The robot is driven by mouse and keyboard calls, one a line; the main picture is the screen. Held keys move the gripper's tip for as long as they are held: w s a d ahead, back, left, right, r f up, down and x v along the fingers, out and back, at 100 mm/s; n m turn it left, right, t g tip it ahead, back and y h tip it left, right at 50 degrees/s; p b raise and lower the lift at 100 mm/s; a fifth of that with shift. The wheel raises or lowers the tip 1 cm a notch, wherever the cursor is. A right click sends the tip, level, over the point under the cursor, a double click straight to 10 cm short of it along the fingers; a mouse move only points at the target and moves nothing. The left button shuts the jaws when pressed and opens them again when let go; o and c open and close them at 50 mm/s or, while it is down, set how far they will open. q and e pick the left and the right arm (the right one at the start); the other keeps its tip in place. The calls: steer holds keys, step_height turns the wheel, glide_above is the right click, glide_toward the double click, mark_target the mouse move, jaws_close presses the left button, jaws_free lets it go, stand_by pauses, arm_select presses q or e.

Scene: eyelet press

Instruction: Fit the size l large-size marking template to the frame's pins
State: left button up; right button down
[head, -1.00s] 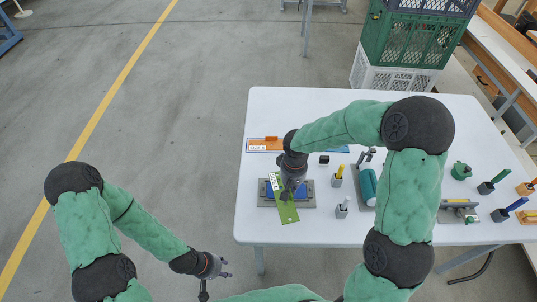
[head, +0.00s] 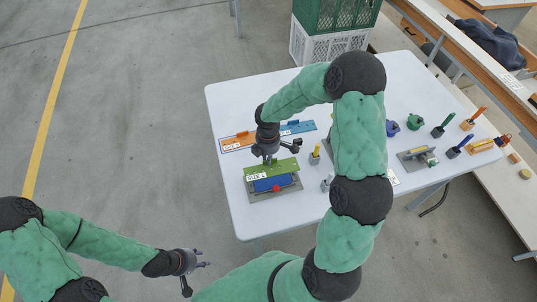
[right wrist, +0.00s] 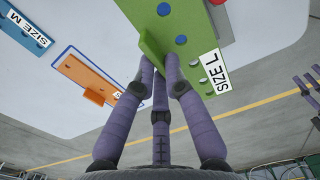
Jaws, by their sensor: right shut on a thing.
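The green template (head: 284,166) with its white SIZE L label is held in my right gripper (head: 269,160), which is shut on it. The right wrist view shows the fingers (right wrist: 157,72) closed on a raised part of the green template (right wrist: 180,45). The grey frame (head: 262,197) with a blue pad (head: 266,184) and a red part (head: 277,188) lies just in front of the template. The template lies roughly along the frame's far side; I cannot tell whether it touches. My left gripper (head: 203,259) is open and empty, off the table's left front.
An orange template (head: 240,140) and a blue template (head: 298,128) lie behind on the white table (head: 228,105). A holder with a yellow-handled tool (head: 315,155) stands right of the frame. Several tools and blocks stand further right.

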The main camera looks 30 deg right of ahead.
steer(key=shift+d, duration=0.2)
stand_by(0.3)
steer(key=shift+f+b, duration=2.05)
steer(key=shift+f, duration=0.8)
steer(key=shift+f, duration=0.45)
stand_by(1.7)
steer(key=shift+f+b, duration=0.6)
steer(key=shift+f, duration=0.4)
stand_by(0.4)
